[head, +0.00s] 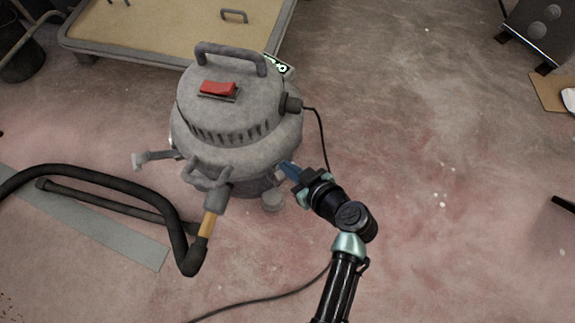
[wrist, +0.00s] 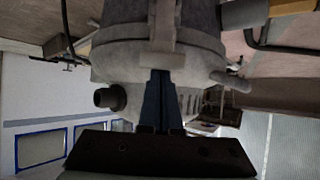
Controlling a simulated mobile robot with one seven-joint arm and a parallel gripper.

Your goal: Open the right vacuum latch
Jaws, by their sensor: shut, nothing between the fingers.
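The grey vacuum (head: 235,110) stands upright on the floor with a red switch and a handle on top. My gripper (head: 288,170) is at its lower right side, with blue fingers shut and empty. In the wrist view, the fingers (wrist: 161,78) point at the vacuum body (wrist: 120,45). Their tips meet or overlap the end of a narrow grey upright strip, which looks like the right latch (wrist: 163,30); I cannot tell whether they touch. In the head view my gripper mostly hides this latch. A grey lever (head: 155,156) sticks outward on the vacuum's left side.
A black hose (head: 130,180) with an orange cuff (head: 209,222) joins the vacuum's front. A black cable runs from its right side past my arm. A tan-topped platform (head: 160,30) stands behind.

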